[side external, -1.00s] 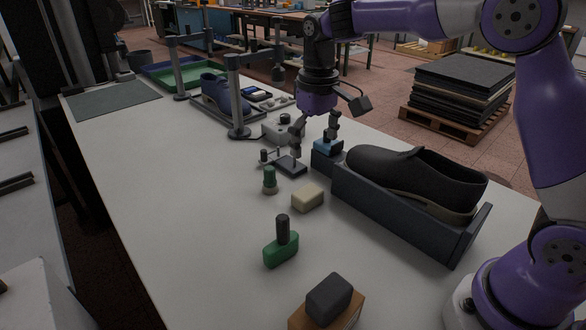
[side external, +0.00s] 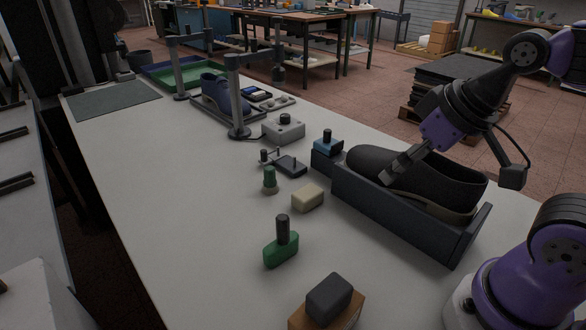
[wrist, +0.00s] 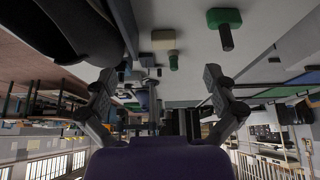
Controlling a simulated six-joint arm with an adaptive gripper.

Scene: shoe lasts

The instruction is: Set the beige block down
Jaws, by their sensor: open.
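The beige block (side external: 308,197) lies flat on the white table, left of the dark tray holding the shoe. It also shows at the top of the wrist view (wrist: 163,40), lying on the table. My gripper (side external: 391,174) is tilted and appears in front of or above the black shoe, to the right of the block and apart from it. In the wrist view, my gripper's two fingers (wrist: 158,76) are spread wide with nothing held between them.
The black shoe (side external: 440,181) sits in a dark tray (side external: 395,216). A green-based tool (side external: 281,250), a small green-topped peg (side external: 270,180), a blue block (side external: 327,147) and a dark block on a wooden one (side external: 330,297) stand nearby. The table's left-middle is clear.

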